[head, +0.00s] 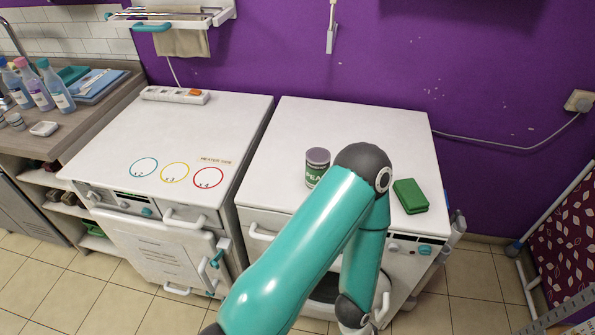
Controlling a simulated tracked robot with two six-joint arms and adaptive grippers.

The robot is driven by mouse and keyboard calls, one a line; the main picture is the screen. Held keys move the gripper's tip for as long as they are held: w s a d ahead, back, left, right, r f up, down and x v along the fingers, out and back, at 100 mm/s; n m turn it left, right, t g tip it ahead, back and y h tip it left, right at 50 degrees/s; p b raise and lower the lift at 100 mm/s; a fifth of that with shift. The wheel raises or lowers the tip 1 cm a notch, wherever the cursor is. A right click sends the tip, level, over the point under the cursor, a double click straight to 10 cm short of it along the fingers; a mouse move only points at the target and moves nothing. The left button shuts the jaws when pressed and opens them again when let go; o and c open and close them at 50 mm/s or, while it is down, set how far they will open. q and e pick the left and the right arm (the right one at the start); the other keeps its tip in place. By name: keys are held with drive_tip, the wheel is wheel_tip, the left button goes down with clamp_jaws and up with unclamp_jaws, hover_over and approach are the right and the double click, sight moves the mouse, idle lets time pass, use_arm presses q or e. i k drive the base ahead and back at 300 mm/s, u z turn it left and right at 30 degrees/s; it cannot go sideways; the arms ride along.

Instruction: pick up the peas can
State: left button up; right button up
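The peas can (317,161) stands upright on the white top of the right-hand machine. It has a greyish-purple lid and a dark green label with pale letters, partly readable as "PEA". My teal arm comes up from the bottom of the view and covers the can's lower right part in the picture. The arm bends at a dark grey elbow just right of the can, then runs down in front of the machine. Neither gripper shows, so their state and what they hold are hidden.
A green sponge-like block (410,196) lies right of the can. The left-hand machine (215,130) has three coloured circles and a power strip (174,95) on top. Several bottles (57,88) stand on the far-left counter. The right-hand machine's top (350,120) is clear behind the can.

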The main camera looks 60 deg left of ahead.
sight(317, 159)
drive_tip(key=z, duration=0.9)
drive_tip(key=i, duration=0.15)
drive_tip(key=u, duration=2.7)
drive_tip(key=i, duration=0.5)
drive_tip(key=z, duration=0.45)
drive_tip(key=k, duration=0.5)
drive_tip(key=u, duration=0.3)
